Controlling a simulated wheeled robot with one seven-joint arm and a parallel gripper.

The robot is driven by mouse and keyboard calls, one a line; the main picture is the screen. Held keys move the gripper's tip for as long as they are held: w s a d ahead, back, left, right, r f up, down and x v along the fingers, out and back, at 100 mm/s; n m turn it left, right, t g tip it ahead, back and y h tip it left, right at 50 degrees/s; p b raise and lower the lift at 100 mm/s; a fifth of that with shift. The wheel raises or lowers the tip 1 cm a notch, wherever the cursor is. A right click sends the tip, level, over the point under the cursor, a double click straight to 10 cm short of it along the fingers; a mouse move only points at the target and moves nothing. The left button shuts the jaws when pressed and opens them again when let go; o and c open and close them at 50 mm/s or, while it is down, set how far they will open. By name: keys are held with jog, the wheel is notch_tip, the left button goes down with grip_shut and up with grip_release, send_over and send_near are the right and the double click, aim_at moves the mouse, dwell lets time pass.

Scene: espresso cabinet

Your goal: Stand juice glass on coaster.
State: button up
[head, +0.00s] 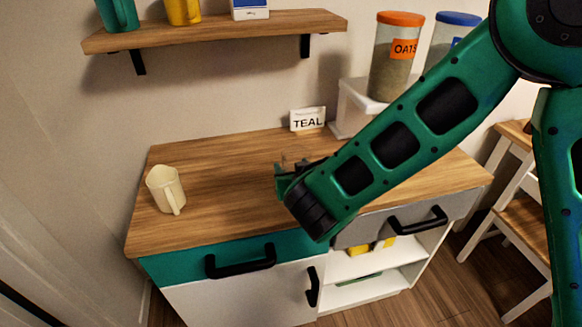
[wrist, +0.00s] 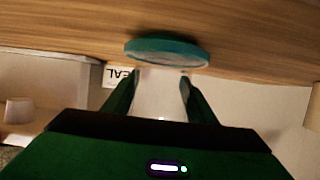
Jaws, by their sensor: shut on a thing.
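My gripper (wrist: 160,76) is shut on the juice glass (wrist: 160,95), a pale see-through shape between its two fingers in the wrist view. In the head view my gripper (head: 284,178) is low over the middle of the wooden cabinet top, and the glass shows only faintly there. The coaster (wrist: 167,48) is a round teal disc on the wood, just beyond the fingertips in the wrist view. The glass's end is close to the coaster; I cannot tell whether they touch. In the head view the coaster is not clearly told apart from my green gripper.
A cream mug (head: 164,188) stands at the left of the cabinet top (head: 215,165). A TEAL sign (head: 308,119) stands at the back. An oats jar (head: 395,60) and a blue-lidded jar (head: 450,42) are at the back right. A wall shelf (head: 220,30) hangs above.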

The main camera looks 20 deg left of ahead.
jog(key=shift+f, duration=0.15)
jog(key=o, duration=1.2)
jog(key=shift+s+d+r, duration=0.1)
jog(key=shift+s+r, duration=0.1)
jog(key=shift+r, duration=0.05)
jog(key=v, duration=1.1)
jog(key=shift+s+d+r, duration=0.1)
jog(key=shift+s+r, duration=0.05)
jog(key=shift+s, duration=0.05)
